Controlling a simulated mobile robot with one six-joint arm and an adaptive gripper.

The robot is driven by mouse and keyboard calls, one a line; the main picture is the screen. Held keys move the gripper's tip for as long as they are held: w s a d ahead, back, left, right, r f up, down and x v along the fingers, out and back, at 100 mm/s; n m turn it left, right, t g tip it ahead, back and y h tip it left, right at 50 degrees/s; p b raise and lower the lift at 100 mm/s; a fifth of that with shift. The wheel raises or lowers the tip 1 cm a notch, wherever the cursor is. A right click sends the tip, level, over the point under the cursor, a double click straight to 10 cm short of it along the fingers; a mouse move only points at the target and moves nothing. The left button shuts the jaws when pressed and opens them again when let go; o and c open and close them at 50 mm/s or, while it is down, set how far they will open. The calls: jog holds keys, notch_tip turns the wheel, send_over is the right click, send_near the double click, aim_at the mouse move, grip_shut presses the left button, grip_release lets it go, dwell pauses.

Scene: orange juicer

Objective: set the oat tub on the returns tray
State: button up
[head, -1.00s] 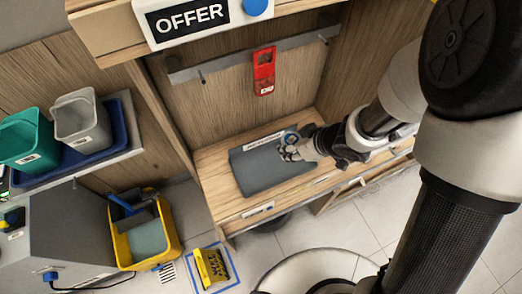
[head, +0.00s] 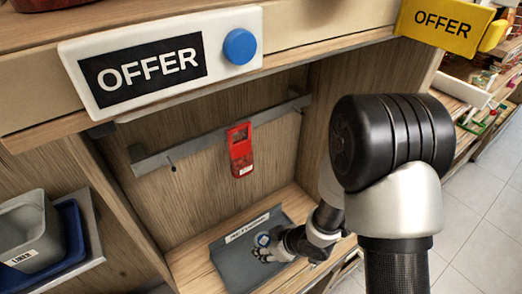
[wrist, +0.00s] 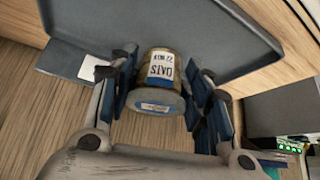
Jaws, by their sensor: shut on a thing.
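The oat tub (wrist: 165,68) is a small round container with a label reading OATS. In the wrist view it sits between the two blue-padded fingers of my gripper (head: 268,248), which is shut on it. In the head view a blue and white round end of the tub (head: 263,240) shows at the fingers. The returns tray (head: 233,268) is a dark grey, shallow tray on the wooden shelf, with a white label strip at its back. The tub is over the tray; I cannot tell whether it touches it. The tray also fills the upper wrist view (wrist: 100,30).
A red tagged item (head: 240,150) hangs from a grey rail behind the tray. An OFFER sign (head: 160,62) is on the shelf edge above. Wooden side walls enclose the bay. A grey bin (head: 30,235) stands in a blue tray at the left.

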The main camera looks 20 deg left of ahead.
jog(key=shift+f+b, duration=0.9)
jog(key=shift+f, duration=1.35)
jog(key=shift+f, duration=0.35)
jog(key=o, duration=1.1)
jog(key=shift+r, duration=0.1)
jog(key=shift+o, duration=0.2)
